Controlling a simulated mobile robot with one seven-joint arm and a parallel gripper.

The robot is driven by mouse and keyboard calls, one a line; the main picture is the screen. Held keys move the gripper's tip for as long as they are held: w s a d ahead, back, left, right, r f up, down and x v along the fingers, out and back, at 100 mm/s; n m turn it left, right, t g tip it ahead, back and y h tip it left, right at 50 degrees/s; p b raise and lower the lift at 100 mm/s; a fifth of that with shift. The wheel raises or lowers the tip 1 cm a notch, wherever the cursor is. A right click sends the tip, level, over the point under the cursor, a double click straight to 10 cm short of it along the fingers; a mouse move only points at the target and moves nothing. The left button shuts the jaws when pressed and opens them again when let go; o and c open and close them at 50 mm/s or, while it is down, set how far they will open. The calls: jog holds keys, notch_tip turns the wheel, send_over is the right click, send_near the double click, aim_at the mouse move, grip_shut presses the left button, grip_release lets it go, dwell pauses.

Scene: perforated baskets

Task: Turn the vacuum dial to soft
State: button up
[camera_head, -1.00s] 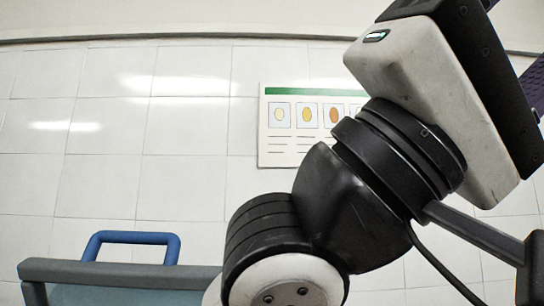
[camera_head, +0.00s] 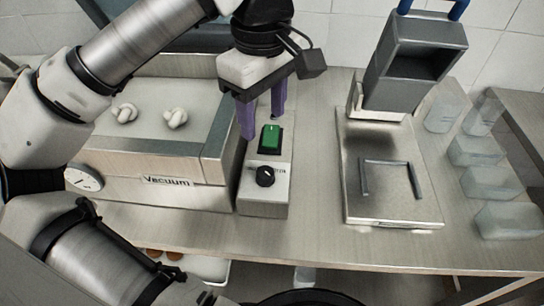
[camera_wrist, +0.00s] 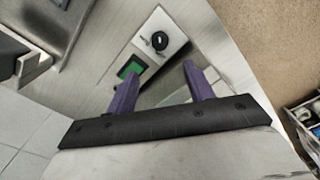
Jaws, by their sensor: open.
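The dial is a black round knob (camera_head: 265,176) on a white labelled plate on a narrow grey control box (camera_head: 262,208). It also shows in the wrist view (camera_wrist: 159,41). The small lettering by the knob is too blurred to read. A green rocker switch (camera_head: 270,137) sits behind the knob on the same box. The box stands beside a metal machine marked "Vacuum" (camera_head: 172,190). My gripper (camera_head: 262,126) has two purple fingers, apart and empty, above the rear of the box near the switch. In the wrist view my gripper (camera_wrist: 161,73) points toward the box, apart from the knob.
Two white knotted lumps (camera_head: 176,118) lie on the machine's top. A round gauge (camera_head: 83,179) is at its left. A grey hopper-like unit (camera_head: 412,62) stands above a metal tray (camera_head: 392,221) at right. Several clear containers (camera_head: 508,219) stand farther right. Counter between box and tray is clear.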

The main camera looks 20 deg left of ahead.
aim_at(265, 171)
notch_tip(265, 171, down, 14)
jog(key=shift+r+p, duration=0.2)
jog(key=shift+p, duration=0.55)
jog(key=c, duration=1)
jog(key=shift+o, duration=0.2)
